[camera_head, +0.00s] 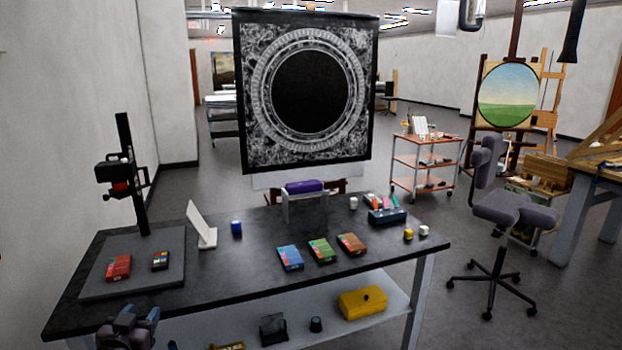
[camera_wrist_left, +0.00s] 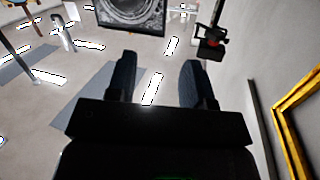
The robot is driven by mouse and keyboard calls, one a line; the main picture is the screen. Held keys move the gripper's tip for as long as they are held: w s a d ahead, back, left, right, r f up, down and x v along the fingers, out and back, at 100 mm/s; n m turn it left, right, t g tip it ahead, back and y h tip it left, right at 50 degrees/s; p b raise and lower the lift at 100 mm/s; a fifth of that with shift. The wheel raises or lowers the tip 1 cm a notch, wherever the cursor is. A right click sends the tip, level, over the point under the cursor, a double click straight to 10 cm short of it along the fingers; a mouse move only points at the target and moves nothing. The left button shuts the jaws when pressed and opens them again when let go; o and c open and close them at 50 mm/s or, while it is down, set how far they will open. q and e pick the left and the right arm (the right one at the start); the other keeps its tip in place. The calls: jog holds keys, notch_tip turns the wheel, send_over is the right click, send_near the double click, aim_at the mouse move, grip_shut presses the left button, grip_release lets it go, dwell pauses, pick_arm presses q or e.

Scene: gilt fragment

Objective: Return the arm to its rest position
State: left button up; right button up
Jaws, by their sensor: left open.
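My left gripper (camera_head: 138,315) is low at the left of the head view, by the near left edge of the dark table (camera_head: 255,275). In the left wrist view its two dark fingers stand apart with nothing between them (camera_wrist_left: 158,75), so it is open and empty. That view looks past the fingers to the white lights and pale surfaces of the room. My right gripper is in neither view.
On the table are a grey copy-stand base (camera_head: 150,280) with a black post, a white angled panel (camera_head: 201,226), a blue cube (camera_head: 236,227), several colour boxes (camera_head: 321,250) and a blue tray (camera_head: 388,217). A yellow case (camera_head: 362,304) is on the lower shelf. A chair (camera_head: 510,212) stands right.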

pick_arm(q)
jog(key=s+d+f+g, duration=0.1)
jog(key=s+d+f, duration=0.2)
jog(key=s+f, duration=0.3)
jog(key=s+d+f+g, duration=0.2)
jog(key=s+f, duration=0.4)
jog(key=s, duration=0.6)
jog(key=s+d+f+g+h, duration=0.1)
jog(key=s+d+f, duration=0.3)
jog(key=s, duration=0.6)
notch_tip(320, 180, down, 2)
jog(key=shift+g, duration=0.6)
